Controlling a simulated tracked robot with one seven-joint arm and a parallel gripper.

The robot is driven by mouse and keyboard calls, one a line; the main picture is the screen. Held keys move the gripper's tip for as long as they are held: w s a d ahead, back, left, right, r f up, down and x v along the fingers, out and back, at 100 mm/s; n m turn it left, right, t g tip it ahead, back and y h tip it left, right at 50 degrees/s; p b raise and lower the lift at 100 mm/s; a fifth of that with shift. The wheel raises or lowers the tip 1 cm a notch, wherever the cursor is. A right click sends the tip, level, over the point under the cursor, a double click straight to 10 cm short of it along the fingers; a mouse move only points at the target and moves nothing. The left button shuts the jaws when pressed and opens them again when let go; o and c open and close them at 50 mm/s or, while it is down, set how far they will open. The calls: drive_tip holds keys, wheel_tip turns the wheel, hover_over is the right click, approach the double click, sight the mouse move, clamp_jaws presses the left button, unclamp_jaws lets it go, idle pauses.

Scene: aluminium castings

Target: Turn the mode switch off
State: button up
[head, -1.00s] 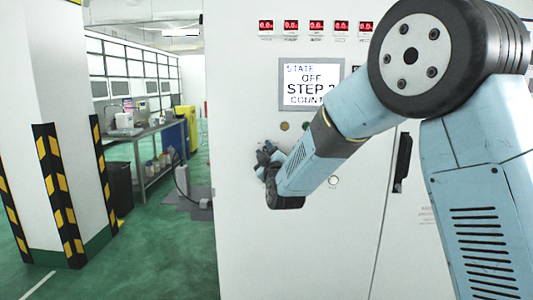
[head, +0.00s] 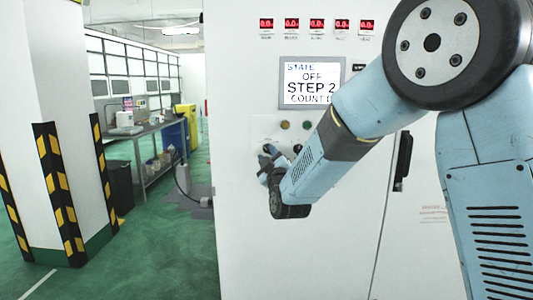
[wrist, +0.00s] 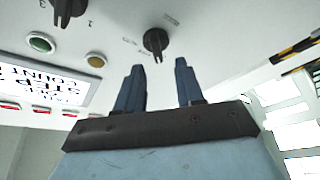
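A black rotary switch (wrist: 155,42) sits on the white cabinet front, with small labels beside it that I cannot read. A second black knob (wrist: 68,10) shows at the top left of the wrist view; no label naming either one as the mode switch is legible. My gripper (wrist: 160,64) is open, its two fingers apart and pointing at the first switch. The switch shows just beyond the fingertips, roughly between them; contact is not visible. In the head view my gripper (head: 267,158) is at the cabinet front, partly hidden by my wrist. The screen (head: 312,83) reads STATE OFF, STEP 2.
An amber button (head: 285,125) and a green button (head: 307,125) sit below the screen. A black door handle (head: 403,160) is to the right. Red displays (head: 316,25) run above. Green floor (head: 150,245) is open left of the cabinet, before a striped pillar (head: 55,185).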

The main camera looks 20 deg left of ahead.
drive_tip(key=v, duration=1)
drive_tip(key=shift+d+f, duration=0.15)
drive_tip(key=shift+s, duration=0.1)
drive_tip(key=s+d+r+m+g+h, duration=0.1)
drive_tip(key=d+m+g+h, duration=0.25)
drive_tip(key=d, duration=0.75)
drive_tip(key=d+r+m+g+h, duration=0.2)
drive_tip(key=d+m, duration=0.2)
drive_tip(key=d, duration=0.6)
drive_tip(key=s+d+f+m+g+h, duration=0.1)
drive_tip(key=s+d+m+g+h, duration=0.1)
drive_tip(key=s+d, duration=0.7)
drive_tip(key=s+d+f+m+g+h, duration=0.2)
drive_tip(key=s+d+m+g, duration=0.3)
drive_tip(key=s+d, duration=0.5)
drive_tip(key=s+m+h, duration=0.1)
drive_tip(key=s, duration=0.3)
drive_tip(key=shift+c, duration=0.2)
